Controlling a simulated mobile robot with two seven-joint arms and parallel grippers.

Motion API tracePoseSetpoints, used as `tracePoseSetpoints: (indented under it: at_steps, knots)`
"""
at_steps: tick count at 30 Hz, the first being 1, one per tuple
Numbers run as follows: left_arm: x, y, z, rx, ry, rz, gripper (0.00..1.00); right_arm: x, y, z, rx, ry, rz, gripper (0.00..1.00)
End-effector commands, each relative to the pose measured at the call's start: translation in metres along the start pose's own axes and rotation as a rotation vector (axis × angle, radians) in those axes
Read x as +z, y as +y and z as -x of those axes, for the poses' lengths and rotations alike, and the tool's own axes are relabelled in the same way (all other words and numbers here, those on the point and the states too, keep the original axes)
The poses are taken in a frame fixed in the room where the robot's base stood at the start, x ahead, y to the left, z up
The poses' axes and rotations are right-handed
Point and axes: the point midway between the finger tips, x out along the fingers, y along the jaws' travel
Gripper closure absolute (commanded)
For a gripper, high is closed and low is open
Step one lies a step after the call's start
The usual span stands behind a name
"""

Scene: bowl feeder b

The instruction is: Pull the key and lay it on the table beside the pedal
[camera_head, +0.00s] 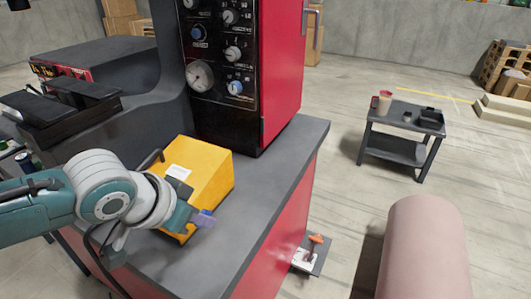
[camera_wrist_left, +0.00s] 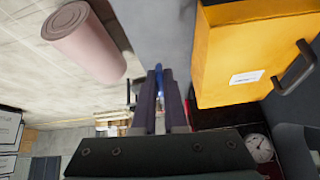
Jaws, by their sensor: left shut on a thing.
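My left gripper (camera_head: 203,219) is above the grey top of the machine bench (camera_head: 275,165), in front of the yellow box. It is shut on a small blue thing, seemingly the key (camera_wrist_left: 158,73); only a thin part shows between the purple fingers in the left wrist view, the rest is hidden. An orange-red piece on a dark plate, possibly the pedal (camera_head: 316,240), is on the floor beside the red bench side. A small dark table (camera_head: 390,119) stands apart at the right. My right gripper is not in view.
The yellow box (camera_head: 213,170) with a handle and white label is close beside my left gripper. The red and black control cabinet (camera_head: 281,70) rises behind it. The bench top right of the gripper is bare.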

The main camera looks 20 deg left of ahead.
Motion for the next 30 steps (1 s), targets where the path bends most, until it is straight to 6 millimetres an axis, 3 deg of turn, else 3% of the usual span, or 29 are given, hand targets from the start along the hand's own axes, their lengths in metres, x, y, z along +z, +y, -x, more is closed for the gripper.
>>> tracePoseSetpoints:
  at_steps: [15,30]
  knots:
    - [0.032,0.003,-0.047,0.0,0.0,0.002,1.0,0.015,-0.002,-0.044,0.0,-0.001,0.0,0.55]
    - [0.039,0.004,-0.057,0.0,0.001,0.0,1.0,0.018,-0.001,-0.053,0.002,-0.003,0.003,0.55]
